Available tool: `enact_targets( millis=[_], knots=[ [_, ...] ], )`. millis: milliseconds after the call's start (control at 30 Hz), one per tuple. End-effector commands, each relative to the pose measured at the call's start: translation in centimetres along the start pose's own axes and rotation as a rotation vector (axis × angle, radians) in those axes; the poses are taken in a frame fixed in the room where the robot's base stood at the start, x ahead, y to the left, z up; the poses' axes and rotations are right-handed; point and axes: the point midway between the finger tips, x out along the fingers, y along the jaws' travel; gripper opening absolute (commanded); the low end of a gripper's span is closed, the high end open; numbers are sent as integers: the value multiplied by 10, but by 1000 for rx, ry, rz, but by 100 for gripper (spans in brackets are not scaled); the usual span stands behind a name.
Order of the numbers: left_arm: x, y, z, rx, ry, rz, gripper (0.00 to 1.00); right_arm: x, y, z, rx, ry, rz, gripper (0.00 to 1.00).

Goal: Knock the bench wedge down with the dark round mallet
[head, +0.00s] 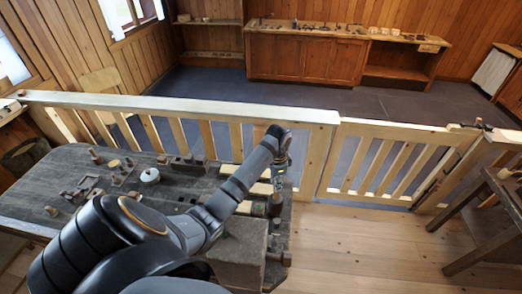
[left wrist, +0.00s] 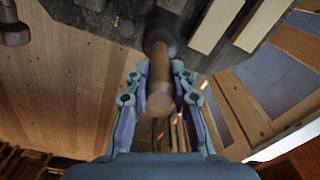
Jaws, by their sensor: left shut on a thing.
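My left gripper (head: 278,182) is over the right end of the dark workbench (head: 40,205) in the head view. In the left wrist view its two fingers (left wrist: 158,74) are closed on either side of a brown wooden handle. The handle runs up to a dark round head, and I take this to be the mallet (left wrist: 160,36). The head lies toward the bench edge in that view. In the head view the mallet is mostly hidden at the gripper and hard to make out. I cannot pick out the bench wedge for sure. My right gripper is not in view.
Small wooden pieces and a round white pot (head: 149,175) stand on the bench. A wooden block (head: 238,252) is at its near right end. A slatted railing (head: 180,104) runs behind the bench. Open plank floor (head: 380,245) lies to the right.

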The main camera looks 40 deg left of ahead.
Motion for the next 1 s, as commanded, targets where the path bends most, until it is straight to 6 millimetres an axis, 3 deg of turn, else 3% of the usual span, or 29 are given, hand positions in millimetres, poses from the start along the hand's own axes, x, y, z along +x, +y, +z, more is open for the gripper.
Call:
enact_targets(
  millis=[300,500,633,1000],
  knots=[
    [0,2,0,0,-2,5,0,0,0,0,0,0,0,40],
    [-20,1,0,1,-2,4,0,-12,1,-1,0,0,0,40],
    [-30,1,0,1,-1,4,0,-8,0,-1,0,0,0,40],
    [-32,1,0,1,-1,3,0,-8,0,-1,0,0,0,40]
  ],
)
